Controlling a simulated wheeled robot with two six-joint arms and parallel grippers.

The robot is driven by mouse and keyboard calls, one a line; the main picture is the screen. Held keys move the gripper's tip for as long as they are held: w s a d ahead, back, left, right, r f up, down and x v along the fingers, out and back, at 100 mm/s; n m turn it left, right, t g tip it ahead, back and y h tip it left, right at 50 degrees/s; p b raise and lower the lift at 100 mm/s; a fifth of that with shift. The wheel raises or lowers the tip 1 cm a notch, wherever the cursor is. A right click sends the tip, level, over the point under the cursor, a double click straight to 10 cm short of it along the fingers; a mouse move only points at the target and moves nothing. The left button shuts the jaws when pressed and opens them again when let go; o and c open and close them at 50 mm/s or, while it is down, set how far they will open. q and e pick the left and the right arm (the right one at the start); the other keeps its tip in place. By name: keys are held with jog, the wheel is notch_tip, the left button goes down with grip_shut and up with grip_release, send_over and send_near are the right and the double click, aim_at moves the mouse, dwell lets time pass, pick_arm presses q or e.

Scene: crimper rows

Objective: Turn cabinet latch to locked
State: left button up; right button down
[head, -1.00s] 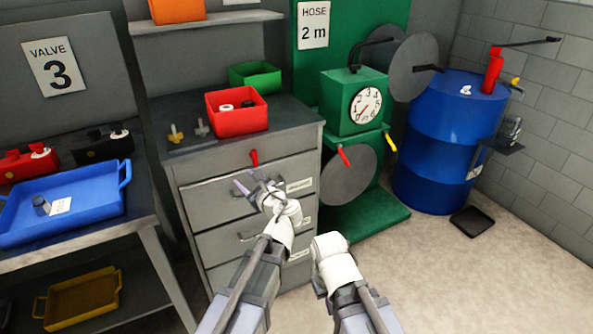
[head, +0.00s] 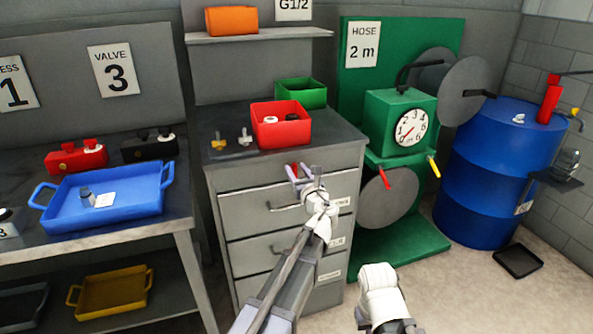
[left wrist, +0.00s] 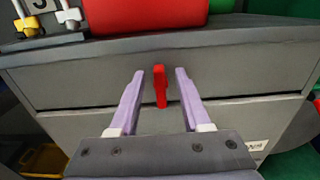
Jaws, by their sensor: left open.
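The cabinet latch is a small red lever (left wrist: 160,86) on the top front of the grey cabinet (head: 240,182). It hangs about upright in the left wrist view, and its top end shows in the head view (head: 294,169), partly hidden by my gripper. My left gripper (head: 302,176) is open in front of the latch. In the left wrist view its two pale purple fingers (left wrist: 158,84) stand on either side of the lever, with a gap on each side. Whether the fingertips reach past the lever is hard to tell. My right gripper is hidden; only the white wrist shows.
A red bin (head: 281,130) and a green bin (head: 301,92) stand on the cabinet top beside small valve fittings (head: 231,141). The green hose stand (head: 401,122) is right of the cabinet, and a blue drum (head: 497,175) is farther right. A blue tray (head: 137,213) lies on the left bench.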

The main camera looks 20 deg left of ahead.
pick_arm(q)
jog(key=shift+w+a, duration=0.2)
jog(key=shift+w, duration=0.05)
jog(key=shift+c, duration=0.3)
grip_shut()
